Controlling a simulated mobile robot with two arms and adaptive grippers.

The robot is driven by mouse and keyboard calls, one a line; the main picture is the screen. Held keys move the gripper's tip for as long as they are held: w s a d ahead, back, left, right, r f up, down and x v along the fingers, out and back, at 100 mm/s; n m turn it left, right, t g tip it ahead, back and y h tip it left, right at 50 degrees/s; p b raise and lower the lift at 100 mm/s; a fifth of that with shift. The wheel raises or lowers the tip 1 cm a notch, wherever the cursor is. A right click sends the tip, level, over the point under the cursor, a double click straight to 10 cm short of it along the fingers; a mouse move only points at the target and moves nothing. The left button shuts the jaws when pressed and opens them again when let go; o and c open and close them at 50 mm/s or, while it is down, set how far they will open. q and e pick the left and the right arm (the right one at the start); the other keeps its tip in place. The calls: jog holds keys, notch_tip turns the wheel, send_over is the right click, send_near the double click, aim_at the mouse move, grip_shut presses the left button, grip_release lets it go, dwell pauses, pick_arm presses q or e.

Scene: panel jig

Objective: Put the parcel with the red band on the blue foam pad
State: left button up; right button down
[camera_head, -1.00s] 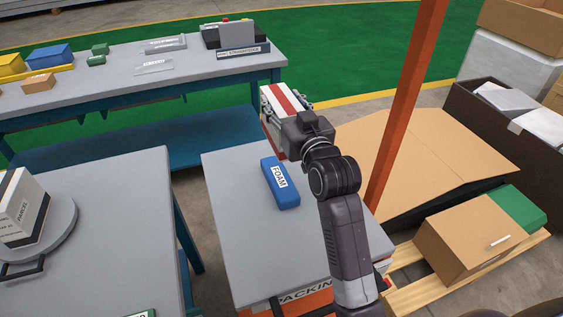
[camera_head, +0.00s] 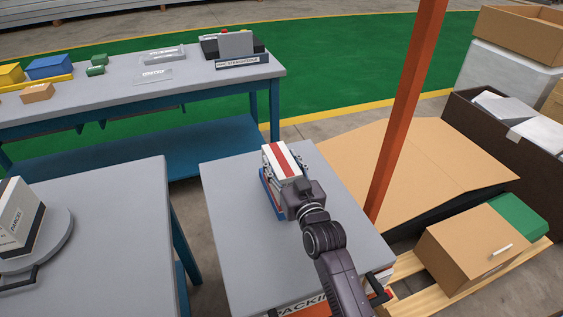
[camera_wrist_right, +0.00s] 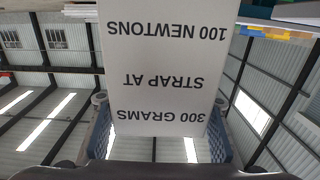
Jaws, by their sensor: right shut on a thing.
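The parcel with the red band (camera_head: 275,162) is a white box with a red stripe across its top. My right gripper (camera_head: 287,172) is shut on it from its near side. In the right wrist view the parcel (camera_wrist_right: 155,75) fills the space between the two fingers, with upside-down print reading "300 grams strap at 100 newtons". The blue foam pad (camera_head: 269,200) lies on the packing table, mostly hidden behind the parcel and gripper. The parcel appears over the pad; I cannot tell whether they touch. My left gripper is not in view.
The packing table (camera_head: 230,240) is otherwise largely bare. An orange post (camera_head: 400,120) rises just right of it. Another parcel (camera_head: 18,222) stands on a round plate on the left table (camera_head: 110,230). Cartons (camera_head: 475,245) lie on a pallet at right.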

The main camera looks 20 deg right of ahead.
aim_at(291, 179)
jog(key=shift+r, duration=0.15)
jog(key=c, duration=1)
grip_release()
jog(key=shift+f, duration=0.2)
jog(key=shift+o, duration=0.2)
jog(key=shift+r, duration=0.15)
jog(key=shift+s, duration=0.25)
jog(key=s+p, duration=0.5)
jog(key=s, duration=0.6)
jog(key=shift+s+d, duration=0.15)
jog(key=shift+s, duration=0.15)
